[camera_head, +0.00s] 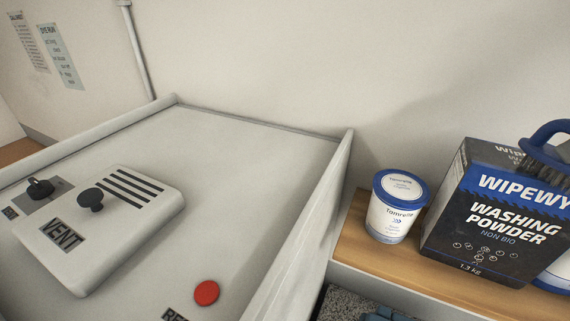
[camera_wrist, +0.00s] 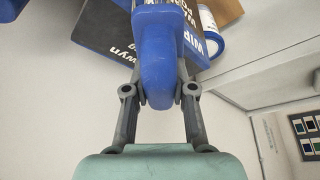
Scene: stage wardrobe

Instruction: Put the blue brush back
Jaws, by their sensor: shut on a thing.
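The blue brush (camera_head: 546,133) is at the right edge in the head view, partly cut off, with its dark bristles pointing down. It appears in front of or above the washing powder box (camera_head: 497,215); I cannot tell whether it touches it. In the wrist view, my gripper (camera_wrist: 160,88) is shut on the blue brush's handle (camera_wrist: 158,60), one finger on each side. My gripper does not show in the head view. The brush's bristle end is hidden in the wrist view.
A white tub (camera_head: 395,222) with a blue-rimmed lid stands left of the box on a wooden shelf (camera_head: 385,258). A large pale machine (camera_head: 225,160) with a raised edge fills the left.

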